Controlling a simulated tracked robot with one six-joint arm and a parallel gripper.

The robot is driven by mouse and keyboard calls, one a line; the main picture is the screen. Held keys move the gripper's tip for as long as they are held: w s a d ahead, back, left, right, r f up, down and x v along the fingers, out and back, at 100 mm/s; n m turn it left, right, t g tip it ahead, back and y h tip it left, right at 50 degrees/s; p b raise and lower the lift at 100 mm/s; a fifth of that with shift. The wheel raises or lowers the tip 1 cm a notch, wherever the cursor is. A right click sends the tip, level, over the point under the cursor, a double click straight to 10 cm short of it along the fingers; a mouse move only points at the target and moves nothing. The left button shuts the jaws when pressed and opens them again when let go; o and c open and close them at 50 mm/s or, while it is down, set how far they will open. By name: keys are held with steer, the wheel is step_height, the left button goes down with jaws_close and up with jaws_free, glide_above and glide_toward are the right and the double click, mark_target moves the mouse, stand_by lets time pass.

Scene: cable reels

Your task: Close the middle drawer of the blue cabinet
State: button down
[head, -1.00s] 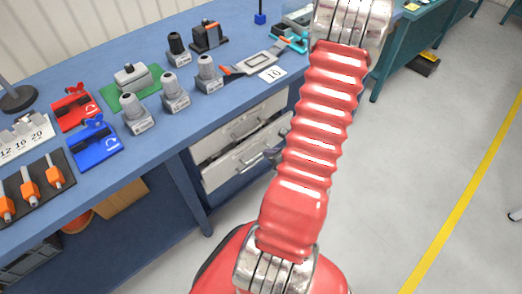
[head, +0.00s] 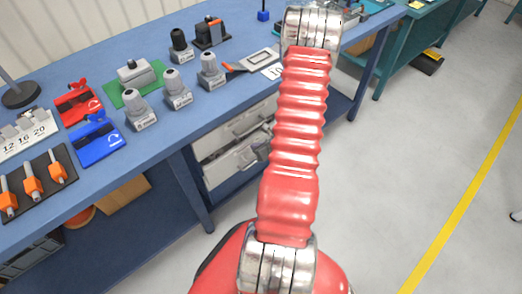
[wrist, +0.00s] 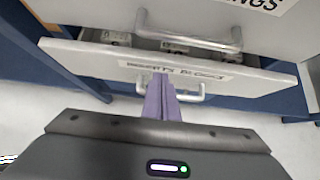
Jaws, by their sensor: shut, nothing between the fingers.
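The middle drawer (wrist: 235,73) stands partly open in the wrist view, with a white front, a label strip and a metal handle (wrist: 199,93). Grey items (wrist: 175,47) show inside it. In the head view its white front (head: 222,167) is below another drawer front (head: 225,138), under the blue bench. My gripper (wrist: 162,80) is shut and empty, its purple fingers in front of the label and handle. I cannot tell whether the fingertips touch the front. In the head view my arm hides part of the drawers.
The upper drawer's handle (wrist: 190,30) overhangs the open drawer in the wrist view. A blue leg (head: 190,190) stands left of the drawers. The blue benchtop (head: 170,135) holds several tools and fixtures. Grey floor (head: 400,160) is clear to the right.

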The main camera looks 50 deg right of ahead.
steer(key=shift+w+d, duration=0.2)
steer(key=shift+w, duration=0.7)
steer(key=shift+w+d, duration=0.15)
steer(key=shift+w, duration=0.5)
steer(key=shift+w+d, duration=0.15)
steer(key=shift+w, duration=0.45)
steer(key=shift+s, duration=0.15)
steer(key=shift+s+a, duration=0.15)
steer(key=shift+s, duration=0.1)
glide_toward(248, 141)
steer(key=s, duration=0.1)
steer(key=s+r, duration=0.1)
steer(key=s, duration=0.1)
steer(key=s+a, duration=0.1)
steer(key=shift+s+r, duration=0.25)
steer(key=shift+s, duration=0.15)
